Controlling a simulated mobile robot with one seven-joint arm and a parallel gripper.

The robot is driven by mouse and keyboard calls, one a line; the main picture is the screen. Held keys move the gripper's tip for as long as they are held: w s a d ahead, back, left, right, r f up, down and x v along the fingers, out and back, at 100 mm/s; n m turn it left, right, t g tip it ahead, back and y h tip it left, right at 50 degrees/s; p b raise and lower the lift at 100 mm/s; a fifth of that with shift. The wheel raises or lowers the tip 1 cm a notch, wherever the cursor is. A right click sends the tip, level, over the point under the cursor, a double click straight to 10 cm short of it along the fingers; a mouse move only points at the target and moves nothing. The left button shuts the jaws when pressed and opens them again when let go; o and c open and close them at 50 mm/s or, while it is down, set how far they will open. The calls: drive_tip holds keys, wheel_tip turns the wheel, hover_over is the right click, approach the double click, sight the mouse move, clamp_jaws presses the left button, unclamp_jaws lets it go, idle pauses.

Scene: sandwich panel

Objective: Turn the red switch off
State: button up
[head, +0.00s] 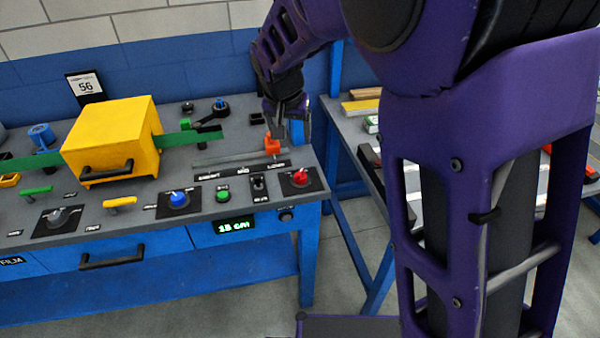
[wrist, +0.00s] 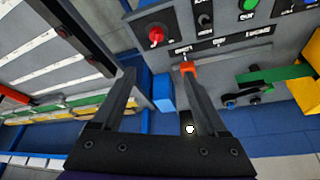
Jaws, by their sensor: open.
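The red switch (head: 300,178) is a round red knob on a black plate at the right front of the blue workbench top. It also shows in the wrist view (wrist: 156,34), at the top and beyond my fingertips. My gripper (head: 277,133) is above the back right of the bench, behind the red switch. In the wrist view my gripper (wrist: 159,75) has its two fingers spread, with nothing held between them. The red switch is apart from both fingers. Which setting the knob points to is too small to read.
An orange slider block (head: 271,145) stands on a rail behind the red switch; in the wrist view it appears close to the right fingertip. A black toggle (head: 258,182), green button (head: 223,196) and blue knob (head: 178,198) lie left. A second table (head: 350,130) stands right, across a gap.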

drive_tip(key=shift+s+r, duration=0.2)
drive_tip(key=shift+r, duration=0.15)
idle(0.4)
